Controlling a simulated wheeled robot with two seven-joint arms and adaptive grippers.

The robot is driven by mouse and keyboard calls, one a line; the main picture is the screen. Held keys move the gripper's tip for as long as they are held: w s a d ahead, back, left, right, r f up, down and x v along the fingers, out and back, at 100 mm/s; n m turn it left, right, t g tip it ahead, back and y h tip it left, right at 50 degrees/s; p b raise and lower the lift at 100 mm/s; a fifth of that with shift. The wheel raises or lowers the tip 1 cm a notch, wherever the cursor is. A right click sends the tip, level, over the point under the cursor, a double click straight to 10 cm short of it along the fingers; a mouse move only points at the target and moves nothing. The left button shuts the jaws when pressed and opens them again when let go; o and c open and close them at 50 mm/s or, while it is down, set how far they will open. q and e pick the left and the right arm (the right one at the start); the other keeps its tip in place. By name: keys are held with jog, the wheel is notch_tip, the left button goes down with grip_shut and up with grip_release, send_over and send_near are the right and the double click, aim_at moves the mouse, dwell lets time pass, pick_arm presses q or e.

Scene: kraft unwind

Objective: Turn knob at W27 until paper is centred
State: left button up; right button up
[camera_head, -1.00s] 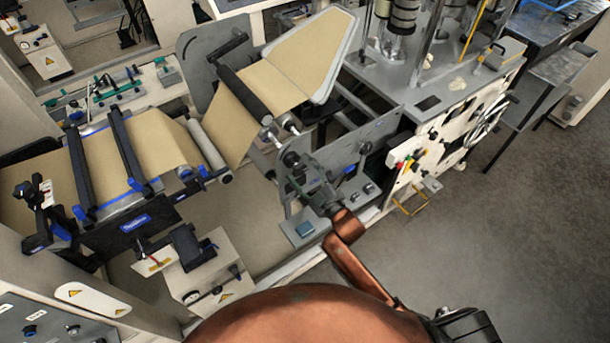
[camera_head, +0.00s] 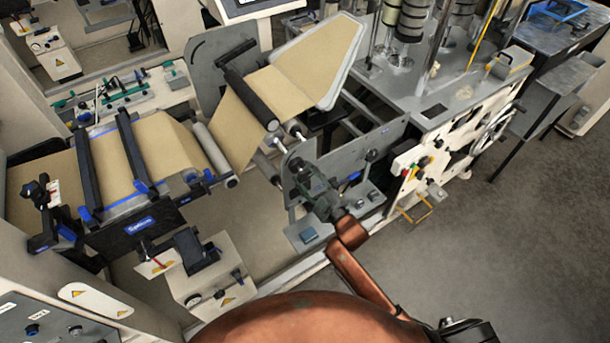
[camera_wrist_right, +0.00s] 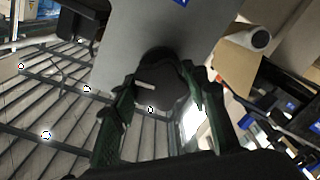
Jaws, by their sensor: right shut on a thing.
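The knob (camera_wrist_right: 158,80) is dark and rounded with a pale pointer mark, on a grey plate (camera_wrist_right: 195,30) in the right wrist view. My right gripper (camera_wrist_right: 160,100) is shut on it, with a green-black finger on each side. In the head view my right gripper (camera_head: 312,185) reaches the grey side plate (camera_head: 365,155) of the machine and hides the knob there. The brown paper web (camera_head: 235,120) runs from the flat table up over a dark roller (camera_head: 248,92) to a triangular plate (camera_head: 345,50). My left gripper is out of view.
Two dark clamp bars (camera_head: 133,150) cross the paper at left. A white machine panel (camera_head: 450,150) with buttons and a handwheel is at right. Open floor (camera_head: 500,240) lies at lower right.

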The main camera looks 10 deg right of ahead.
jog(key=shift+r+m+p, duration=0.1)
jog(key=shift+m+p, duration=1.35)
jog(key=shift+m, duration=0.45)
jog(key=shift+m+p, duration=0.7)
jog(key=shift+m, duration=0.3)
jog(key=shift+m+p, duration=1.25)
jog(key=shift+m, duration=0.45)
jog(key=shift+m+p, duration=1.35)
jog(key=shift+m, duration=0.95)
jog(key=shift+m+p, duration=0.5)
jog(key=shift+m, duration=1.2)
jog(key=o, duration=1.2)
jog(key=shift+c, duration=0.2)
